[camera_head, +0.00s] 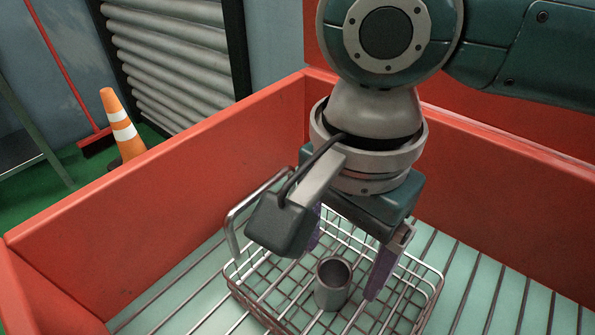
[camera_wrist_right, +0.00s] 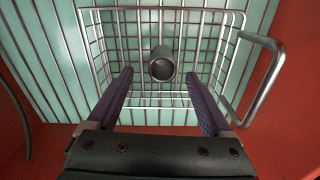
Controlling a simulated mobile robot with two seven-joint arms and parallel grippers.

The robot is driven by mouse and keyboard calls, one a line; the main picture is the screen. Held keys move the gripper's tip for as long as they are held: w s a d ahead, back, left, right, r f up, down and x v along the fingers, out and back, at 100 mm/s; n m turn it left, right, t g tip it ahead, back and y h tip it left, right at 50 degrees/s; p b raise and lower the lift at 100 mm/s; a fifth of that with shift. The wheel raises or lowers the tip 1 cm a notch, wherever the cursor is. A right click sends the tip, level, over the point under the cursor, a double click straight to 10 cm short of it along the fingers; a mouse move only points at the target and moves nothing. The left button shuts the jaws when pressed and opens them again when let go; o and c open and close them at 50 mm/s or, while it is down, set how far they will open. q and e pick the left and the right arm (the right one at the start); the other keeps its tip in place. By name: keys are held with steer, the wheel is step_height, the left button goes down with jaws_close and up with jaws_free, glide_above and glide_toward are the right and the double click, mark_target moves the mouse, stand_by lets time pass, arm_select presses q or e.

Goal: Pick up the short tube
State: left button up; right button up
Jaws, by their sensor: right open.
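The short tube (camera_head: 333,284) is a grey hollow cylinder standing upright in a wire basket (camera_head: 236,246). In the right wrist view the tube (camera_wrist_right: 162,64) shows its open end, beyond and between the fingertips. My right gripper (camera_head: 345,262) is above the basket, its purple fingers spread apart and empty. In the right wrist view the right gripper (camera_wrist_right: 158,90) is open, with the tube roughly centred between its fingers and apart from them. My left gripper is not in view.
The basket, with a raised handle (camera_wrist_right: 262,78), sits on the slatted green floor (camera_head: 478,290) of a cart with red walls (camera_head: 150,190). The walls stand close around the basket. An orange cone (camera_head: 122,125) is outside the cart.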

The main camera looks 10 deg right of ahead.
mark_target(334, 273)
step_height(334, 273, down, 5)
steer(key=shift+w+a+f+b, duration=0.1)
steer(key=shift+a+b, duration=0.05)
steer(key=shift+b, duration=1.05)
jaws_close()
